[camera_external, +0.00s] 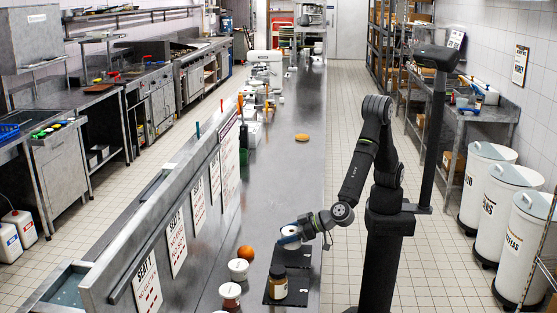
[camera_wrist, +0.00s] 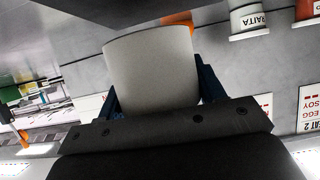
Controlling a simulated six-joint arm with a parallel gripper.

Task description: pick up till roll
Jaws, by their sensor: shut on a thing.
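The till roll is a white paper cylinder (camera_wrist: 150,68) held between the blue fingers of my gripper (camera_wrist: 155,92) in the wrist view. In the external view the white roll (camera_external: 289,236) shows at the end of my arm, with my gripper (camera_external: 290,240) around it. It is low over the steel counter, beside a dark mat. My gripper is shut on the roll. I cannot tell whether the roll touches the counter or mat beneath it.
A raised shelf edge with labels runs along the left. The counter beyond, around a bun (camera_external: 302,137), is mostly clear.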

